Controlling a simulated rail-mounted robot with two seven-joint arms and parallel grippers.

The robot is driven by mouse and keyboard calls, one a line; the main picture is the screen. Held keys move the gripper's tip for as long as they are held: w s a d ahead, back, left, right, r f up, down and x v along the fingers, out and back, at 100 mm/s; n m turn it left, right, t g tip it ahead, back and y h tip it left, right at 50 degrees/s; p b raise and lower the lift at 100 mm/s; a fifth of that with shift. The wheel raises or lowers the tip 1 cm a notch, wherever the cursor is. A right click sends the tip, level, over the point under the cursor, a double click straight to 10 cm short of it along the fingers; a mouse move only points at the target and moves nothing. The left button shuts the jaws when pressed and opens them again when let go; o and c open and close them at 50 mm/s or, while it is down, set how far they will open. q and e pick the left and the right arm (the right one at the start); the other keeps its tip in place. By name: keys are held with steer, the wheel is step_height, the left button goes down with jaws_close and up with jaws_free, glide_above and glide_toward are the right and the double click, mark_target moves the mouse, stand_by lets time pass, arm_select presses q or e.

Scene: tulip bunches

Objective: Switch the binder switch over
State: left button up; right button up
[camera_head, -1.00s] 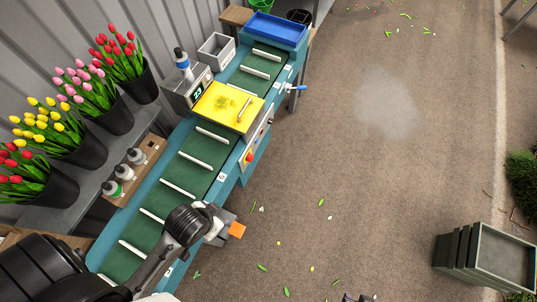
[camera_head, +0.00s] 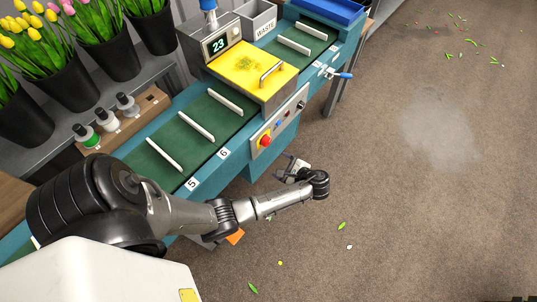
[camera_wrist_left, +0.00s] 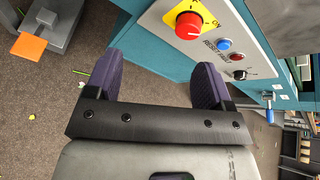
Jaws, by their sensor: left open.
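The control panel (camera_head: 281,125) is on the near side of the machine with the yellow cover (camera_head: 250,70). It carries a red knob (camera_head: 265,141) on a yellow plate, a blue button, a small red button and a black switch (camera_head: 301,105). In the left wrist view the red knob (camera_wrist_left: 188,25) is at the top, near an "ON" label, and the black switch (camera_wrist_left: 240,74) is to the lower right. My left gripper (camera_head: 290,166) is open and empty, apart from the panel and below it in the head view; its fingers (camera_wrist_left: 162,70) also show in the wrist view. My right gripper is not in view.
A green conveyor (camera_head: 195,128) with white bars runs beside the panel. A blue-handled lever (camera_head: 344,75) sticks out further right. An orange piece (camera_head: 235,237) is near my left arm. The brown floor to the right is mostly clear, with scattered leaves.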

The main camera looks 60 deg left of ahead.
mark_target(269, 143)
arm_select(q)
steer(key=w+a+f+m+g+y+b, duration=0.25)
steer(key=w+f+y+b, duration=0.35)
steer(key=b, duration=0.5)
steer(key=shift+g+h, duration=0.35)
steer(key=shift+h, duration=0.35)
steer(key=x, duration=0.4)
steer(key=b+x, duration=0.1)
steer(key=x, duration=0.3)
steer(key=w+x, duration=0.1)
steer(key=x, duration=0.4)
steer(key=shift+a+f, duration=0.25)
steer(key=shift+f, duration=0.05)
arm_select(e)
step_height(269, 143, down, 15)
arm_select(q)
steer(key=shift+w, duration=0.1)
steer(key=shift+c, duration=0.4)
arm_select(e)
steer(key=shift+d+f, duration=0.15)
arm_select(q)
steer(key=shift+c, duration=0.8)
steer(key=c, duration=0.7)
